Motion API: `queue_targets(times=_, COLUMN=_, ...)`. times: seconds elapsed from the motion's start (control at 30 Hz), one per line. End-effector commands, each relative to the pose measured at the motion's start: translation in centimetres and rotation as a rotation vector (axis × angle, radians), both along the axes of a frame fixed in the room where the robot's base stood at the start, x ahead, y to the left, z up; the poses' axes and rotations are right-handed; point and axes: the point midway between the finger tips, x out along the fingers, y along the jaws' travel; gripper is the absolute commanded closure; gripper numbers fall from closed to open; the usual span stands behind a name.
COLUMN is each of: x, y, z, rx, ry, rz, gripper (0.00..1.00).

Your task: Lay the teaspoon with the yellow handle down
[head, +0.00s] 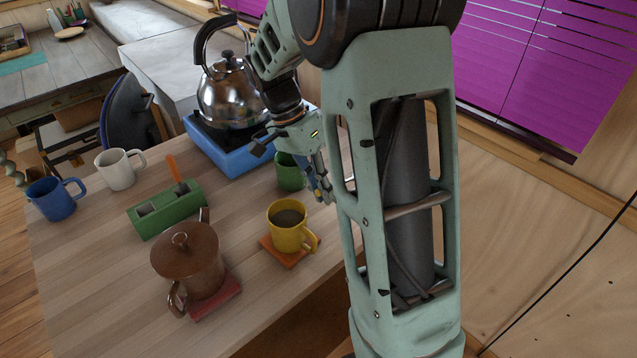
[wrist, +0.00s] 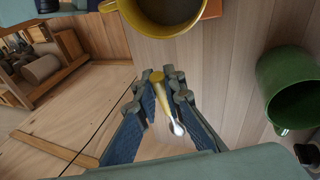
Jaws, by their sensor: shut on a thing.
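The teaspoon with the yellow handle (wrist: 160,92) is between the fingers of my gripper (wrist: 162,88) in the wrist view. Its bright metal end (wrist: 178,129) points toward the camera side. In the head view my gripper (head: 320,188) is over the right part of the wooden table (head: 110,265), beside the green mug (head: 289,173) and behind the yellow mug (head: 287,236). The spoon is mostly hidden in the head view. I cannot tell its height above the table.
The yellow mug holds dark liquid and stands on an orange coaster (head: 279,256). A brown lidded pot (head: 187,263), green holder (head: 150,222), white mug (head: 116,172), blue mug (head: 50,200) and kettle (head: 229,97) on a blue stove (head: 225,152) stand around. Bare tabletop lies between them.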

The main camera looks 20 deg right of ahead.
Motion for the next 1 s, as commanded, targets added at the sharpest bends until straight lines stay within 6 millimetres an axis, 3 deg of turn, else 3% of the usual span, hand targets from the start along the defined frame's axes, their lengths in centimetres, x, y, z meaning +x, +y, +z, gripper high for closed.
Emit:
queue_targets(times=0.6, x=0.0, y=0.0, z=-5.1, rx=0.001, ry=0.002, rz=0.001, gripper=1.0)
queue_targets(times=1.0, x=0.0, y=0.0, z=-5.6, rx=0.001, ry=0.001, rz=0.002, gripper=1.0)
